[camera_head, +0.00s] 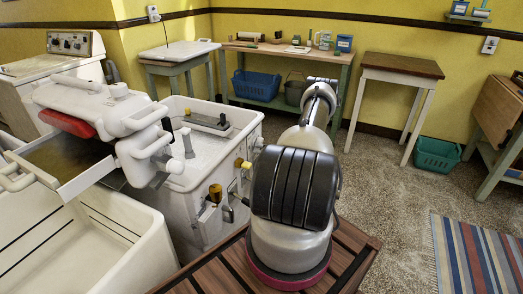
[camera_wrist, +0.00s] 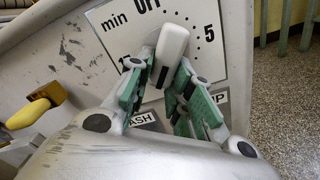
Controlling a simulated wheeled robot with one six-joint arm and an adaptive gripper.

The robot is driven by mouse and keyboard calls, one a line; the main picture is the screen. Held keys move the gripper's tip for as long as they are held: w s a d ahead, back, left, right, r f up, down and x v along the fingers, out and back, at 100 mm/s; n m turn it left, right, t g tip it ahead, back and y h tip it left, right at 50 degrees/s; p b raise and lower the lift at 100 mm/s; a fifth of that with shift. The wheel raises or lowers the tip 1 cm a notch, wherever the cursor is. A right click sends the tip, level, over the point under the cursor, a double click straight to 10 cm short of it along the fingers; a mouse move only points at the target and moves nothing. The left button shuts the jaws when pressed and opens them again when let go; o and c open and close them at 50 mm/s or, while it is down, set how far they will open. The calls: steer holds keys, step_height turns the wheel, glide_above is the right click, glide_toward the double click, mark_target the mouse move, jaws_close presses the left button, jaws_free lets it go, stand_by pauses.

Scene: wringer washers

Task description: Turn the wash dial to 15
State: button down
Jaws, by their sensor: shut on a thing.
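The wash dial's white knob (camera_wrist: 172,45) shows in the wrist view on a white scale plate (camera_wrist: 207,33) marked "min", "OFF" and 5. The knob is tilted, its upper end slightly right of "OFF". A number at left, starting with 1, is partly covered by a finger. In the head view the white washer (camera_head: 219,222) stands left of my arm, and the dial and my gripper cannot be made out.
A yellow handle (camera_wrist: 35,110) sits left of the plate in the wrist view. In the head view, a wringer (camera_head: 142,118) tops the washer, and a white tub (camera_head: 150,262) stands at front left.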

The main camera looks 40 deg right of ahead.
steer(key=m, duration=0.3)
steer(key=r+m, duration=0.1)
steer(key=m, duration=0.6)
steer(key=shift+s+a+r, duration=0.2)
steer(key=shift+a+r, duration=0.1)
steer(key=shift+a, duration=0.1)
steer(key=shift+m, duration=0.4)
steer(key=c, duration=1.3)
jaws_free()
steer(key=shift+r, duration=0.1)
steer(key=v, duration=1.2)
steer(key=shift+d, duration=0.1)
steer(key=shift+s, duration=0.1)
